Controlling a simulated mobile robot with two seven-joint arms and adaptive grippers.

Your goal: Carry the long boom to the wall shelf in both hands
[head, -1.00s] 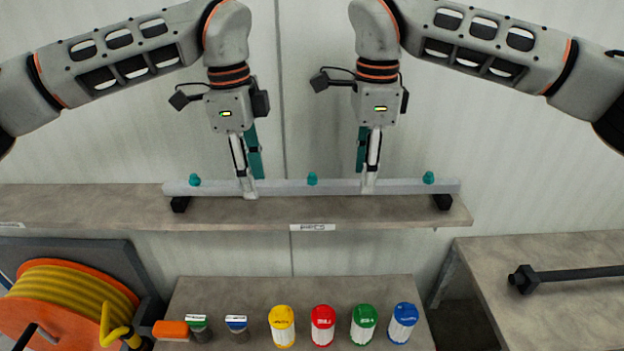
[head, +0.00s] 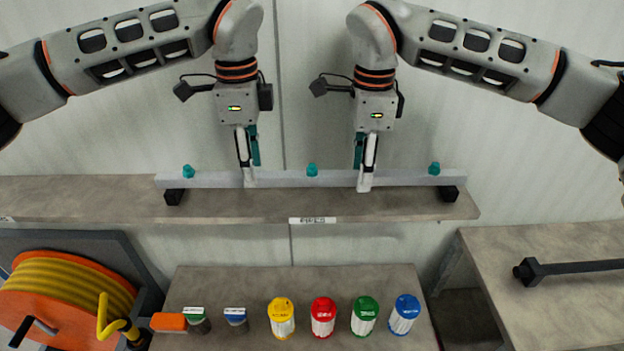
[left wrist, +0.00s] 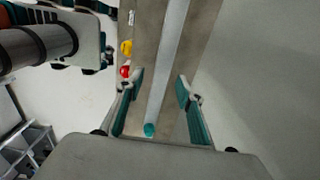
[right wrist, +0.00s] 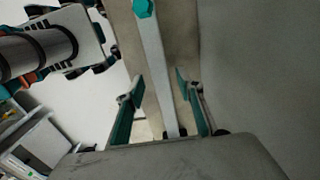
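The long boom (head: 400,179) is a pale grey bar with teal knobs on top. It lies level along the wall shelf (head: 80,197), on a black block (head: 173,197) near its left end and another (head: 448,193) near its right end. My left gripper (head: 252,176) is at the boom left of the middle knob. My right gripper (head: 363,178) is at it right of that knob. In the left wrist view the boom (left wrist: 172,60) runs between spread fingers with gaps showing. The right wrist view shows the boom (right wrist: 156,60) likewise between spread fingers.
Below the shelf, a bench (head: 255,279) carries yellow, red, green and blue-capped jars and small items. An orange hose reel (head: 65,300) stands at lower left. A table (head: 590,300) at right holds a black bar (head: 575,268). The wall is close behind the shelf.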

